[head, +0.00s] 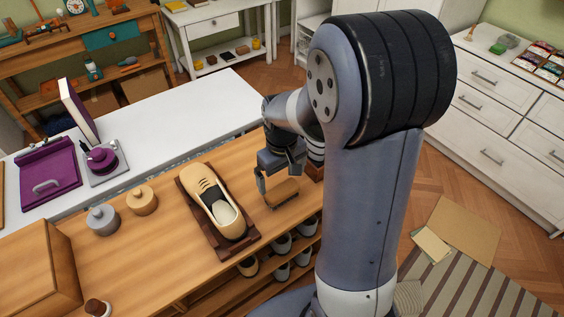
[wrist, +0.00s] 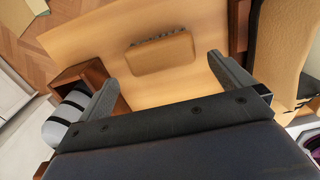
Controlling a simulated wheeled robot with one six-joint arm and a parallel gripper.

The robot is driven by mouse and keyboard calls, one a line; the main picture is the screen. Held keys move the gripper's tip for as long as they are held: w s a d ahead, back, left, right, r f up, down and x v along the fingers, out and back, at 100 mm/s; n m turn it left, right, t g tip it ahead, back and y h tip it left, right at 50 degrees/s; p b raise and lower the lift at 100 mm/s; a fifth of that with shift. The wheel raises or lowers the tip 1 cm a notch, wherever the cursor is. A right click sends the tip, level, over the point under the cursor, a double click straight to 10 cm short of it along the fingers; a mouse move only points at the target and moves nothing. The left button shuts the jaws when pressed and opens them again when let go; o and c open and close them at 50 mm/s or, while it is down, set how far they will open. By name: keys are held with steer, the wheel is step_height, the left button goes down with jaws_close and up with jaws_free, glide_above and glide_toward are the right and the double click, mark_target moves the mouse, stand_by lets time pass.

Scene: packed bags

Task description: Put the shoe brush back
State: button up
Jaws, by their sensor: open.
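The shoe brush (head: 283,193) is a tan wooden block lying on the wooden counter near its right end. In the wrist view the brush (wrist: 161,55) has dark bristles along its far edge. My gripper (head: 274,194) is open and empty, close by the brush. In the wrist view its fingertips (wrist: 163,72) are spread wider than the brush, one towards each side, and I see no contact. A small dark-brown wooden box (wrist: 84,76) with an open-looking top is left of the brush there. In the head view the box (head: 315,171) is partly hidden behind my arm.
A beige shoe (head: 215,205) sits on a dark wooden stand (head: 247,240) left of the brush. Two round lidded pots, grey (head: 102,219) and wooden (head: 142,200), stand further left. Shoes fill shelves below the counter. A white counter (head: 190,118) runs behind.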

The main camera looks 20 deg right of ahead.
mark_target(282, 189)
step_height(282, 189, up, 5)
steer(key=shift+r, duration=0.1)
